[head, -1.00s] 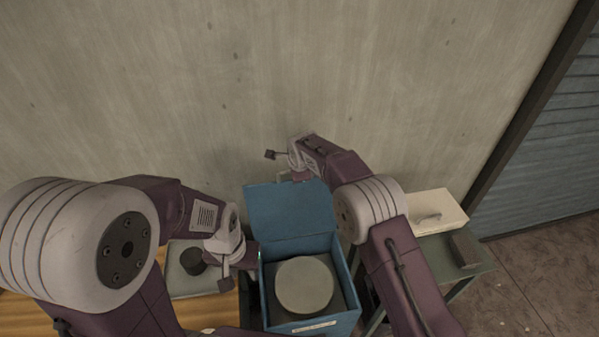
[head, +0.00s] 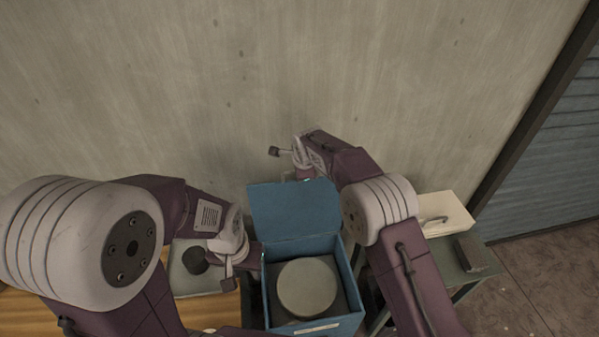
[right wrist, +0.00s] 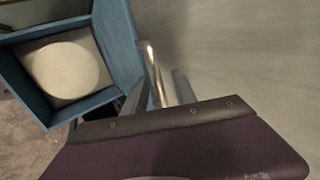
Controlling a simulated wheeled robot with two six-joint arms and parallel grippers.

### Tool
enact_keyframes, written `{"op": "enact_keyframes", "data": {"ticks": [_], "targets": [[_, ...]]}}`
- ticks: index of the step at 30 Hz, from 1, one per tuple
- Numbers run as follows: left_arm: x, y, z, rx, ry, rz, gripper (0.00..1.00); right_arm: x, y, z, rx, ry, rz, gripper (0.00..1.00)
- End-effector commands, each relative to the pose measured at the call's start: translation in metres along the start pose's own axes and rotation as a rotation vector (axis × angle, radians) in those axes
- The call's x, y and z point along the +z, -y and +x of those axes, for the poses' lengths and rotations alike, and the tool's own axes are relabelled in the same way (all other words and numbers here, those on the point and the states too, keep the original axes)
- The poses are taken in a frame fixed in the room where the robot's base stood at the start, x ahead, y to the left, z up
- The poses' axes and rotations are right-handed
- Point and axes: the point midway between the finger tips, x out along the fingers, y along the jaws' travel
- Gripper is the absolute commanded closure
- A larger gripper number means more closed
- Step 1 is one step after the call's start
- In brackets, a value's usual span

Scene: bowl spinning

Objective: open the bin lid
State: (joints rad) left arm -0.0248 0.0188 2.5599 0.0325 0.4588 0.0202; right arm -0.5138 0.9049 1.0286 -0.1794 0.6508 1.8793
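The blue bin (head: 356,296) stands in the lower middle of the head view with a pale round disc (head: 306,288) inside. Its blue lid (head: 295,208) is raised, leaning back towards the wall. In the right wrist view, the lid's metal handle (right wrist: 153,72) lies between the fingers of my right gripper (right wrist: 157,88). A gap shows between the handle and the right-hand finger, so the gripper looks open around it. My left gripper (head: 250,256) is beside the bin's left wall; its fingertips are not clear.
A grey tray (head: 190,284) with a dark round object (head: 195,260) lies on the wooden table (head: 22,308) at left. A white box (head: 446,217) with a handle and a dark block (head: 476,252) are on a stand at right. The wall rises close behind the lid.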

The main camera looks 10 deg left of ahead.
Motion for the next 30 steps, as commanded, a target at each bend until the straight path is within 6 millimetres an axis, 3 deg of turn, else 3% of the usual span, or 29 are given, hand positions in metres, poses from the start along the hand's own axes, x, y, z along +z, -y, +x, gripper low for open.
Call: {"op": "enact_keyframes", "data": {"ticks": [1, 4, 9, 12, 26, 28, 30], "targets": [[0.001, 0.000, 0.013, 0.000, 0.000, 0.000, 0.64, 0.000, -0.002, -0.006, -0.007, 0.002, 0.000, 0.67], [0.003, 0.001, 0.024, 0.000, 0.000, 0.000, 0.64, 0.000, -0.002, -0.031, -0.009, 0.002, 0.000, 0.67], [0.004, 0.001, 0.033, 0.000, 0.000, 0.000, 0.64, -0.001, 0.000, -0.064, -0.010, 0.001, 0.000, 0.67], [0.004, 0.001, 0.035, 0.000, 0.000, 0.000, 0.64, -0.001, 0.000, -0.074, -0.009, 0.000, 0.000, 0.67], [0.004, 0.001, 0.035, 0.000, 0.000, 0.000, 0.64, -0.003, 0.001, -0.076, -0.009, -0.001, 0.002, 0.67], [0.004, 0.001, 0.040, 0.000, 0.000, 0.000, 0.64, -0.015, 0.002, -0.073, -0.015, -0.012, 0.021, 0.67], [0.005, 0.001, 0.050, 0.000, 0.000, 0.000, 0.64, -0.041, 0.010, -0.082, -0.051, -0.031, 0.061, 0.67]]}}
